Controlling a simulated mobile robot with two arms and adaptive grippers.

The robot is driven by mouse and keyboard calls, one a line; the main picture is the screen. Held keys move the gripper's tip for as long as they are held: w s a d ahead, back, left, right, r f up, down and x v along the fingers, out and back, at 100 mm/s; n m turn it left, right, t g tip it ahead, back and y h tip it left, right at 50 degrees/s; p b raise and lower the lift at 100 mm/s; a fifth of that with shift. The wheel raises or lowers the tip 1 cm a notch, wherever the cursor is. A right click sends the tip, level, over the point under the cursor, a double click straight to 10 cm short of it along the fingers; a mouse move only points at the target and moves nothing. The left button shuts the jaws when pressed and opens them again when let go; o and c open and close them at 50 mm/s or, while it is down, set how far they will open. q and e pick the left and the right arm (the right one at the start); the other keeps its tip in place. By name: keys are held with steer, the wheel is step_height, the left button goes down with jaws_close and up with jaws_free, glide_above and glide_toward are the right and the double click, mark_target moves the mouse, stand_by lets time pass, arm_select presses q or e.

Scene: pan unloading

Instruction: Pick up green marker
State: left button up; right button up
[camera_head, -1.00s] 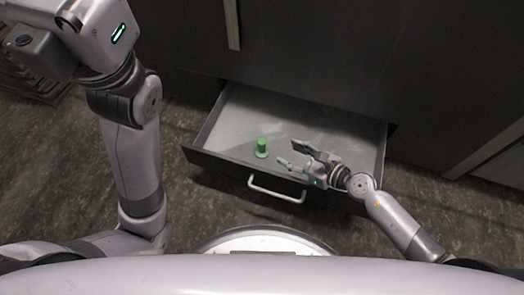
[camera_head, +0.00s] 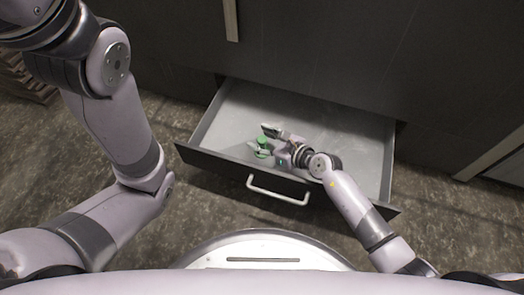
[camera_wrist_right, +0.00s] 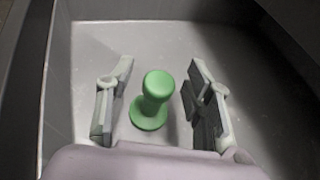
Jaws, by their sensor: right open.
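The green marker (camera_head: 262,141) is a small upright peg with a wide round base and a rounded top. It stands on the floor of the open drawer (camera_head: 335,135), near its front left. In the right wrist view the marker (camera_wrist_right: 154,98) stands between the two open fingers of my right gripper (camera_wrist_right: 160,98), with a gap on each side. In the head view my right gripper (camera_head: 262,140) is inside the drawer and partly covers the marker. My left arm is at the left of the head view, and its gripper is out of the picture.
The drawer's dark front with a white bar handle (camera_head: 278,190) faces me. The rest of the drawer floor looks empty. Dark cabinet fronts (camera_head: 330,50) rise behind it. A slatted wooden thing (camera_head: 22,80) is at the far left.

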jaws_close()
stand_by(0.7)
stand_by(0.4)
